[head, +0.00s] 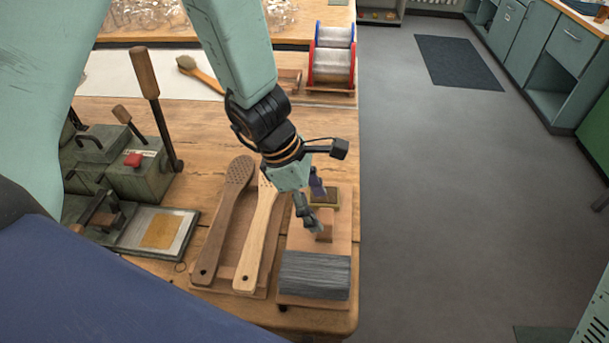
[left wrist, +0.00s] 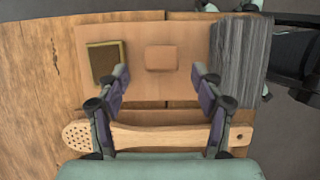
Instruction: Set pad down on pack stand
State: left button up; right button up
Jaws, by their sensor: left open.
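The stand is a flat wooden board (head: 341,236) at the table's right front edge, also in the left wrist view (left wrist: 198,48). It bears a grey bristle pack (head: 316,275) at its near end and a small dark-framed olive piece (head: 334,197) at its far end. A small wooden block (head: 325,225), apparently the pad, sits between them; the left wrist view shows it (left wrist: 161,59) resting mid-board. My left gripper (head: 315,209) is open, its fingertips apart (left wrist: 159,73) on either side of the block with gaps showing. My right gripper is not in view.
A dark brush handle (head: 220,228) and a light one (head: 258,232) lie on a rack left of the stand. A green lever machine (head: 140,172) stands further left. A red-and-blue spool holder (head: 333,60) is at the back. Open floor lies right of the table.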

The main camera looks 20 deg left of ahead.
pick_arm(q)
jog(key=p+v, duration=0.3)
jog(key=v, duration=0.3)
jog(key=shift+s+a+r, duration=0.1)
jog(key=shift+s+a, duration=0.05)
dwell(0.3)
